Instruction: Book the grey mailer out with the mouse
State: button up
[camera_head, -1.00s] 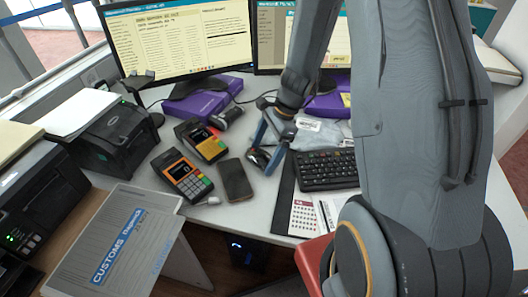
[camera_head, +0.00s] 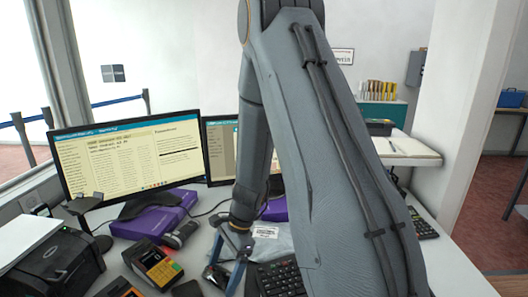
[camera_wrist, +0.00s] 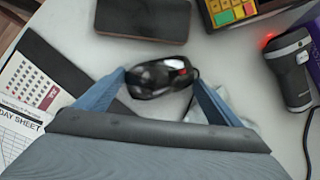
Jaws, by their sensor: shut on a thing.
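The black mouse (camera_wrist: 158,78) sits between the blue fingers of my gripper (camera_wrist: 160,84) in the wrist view, and the gripper is shut on it. In the head view the mouse (camera_head: 215,274) is low on the counter, partly hidden by my gripper (camera_head: 229,266). The grey mailer (camera_head: 284,246), with a white label, lies just behind and right of the gripper, partly hidden by my arm. The left monitor (camera_head: 130,157) shows a window with lines of text, too small to read. The right monitor (camera_head: 222,150) is mostly hidden by my arm.
The keyboard (camera_head: 280,277) is right of the gripper. A yellow card terminal (camera_head: 157,266), a hand scanner (camera_head: 180,234) and a purple box (camera_head: 150,217) stand left. A dark phone (camera_wrist: 145,17) lies near the mouse. A black printer (camera_head: 55,265) is at far left.

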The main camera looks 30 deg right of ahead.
jog(key=shift+d, duration=0.1)
jog(key=shift+w+d+p, duration=0.3)
jog(key=shift+w+d, duration=0.55)
jog(key=shift+w, duration=0.1)
jog(key=o, duration=1)
jog(key=shift+r, duration=0.1)
jog(key=v, duration=0.7)
jog(key=shift+d+r, duration=0.2)
jog(key=shift+r, duration=0.05)
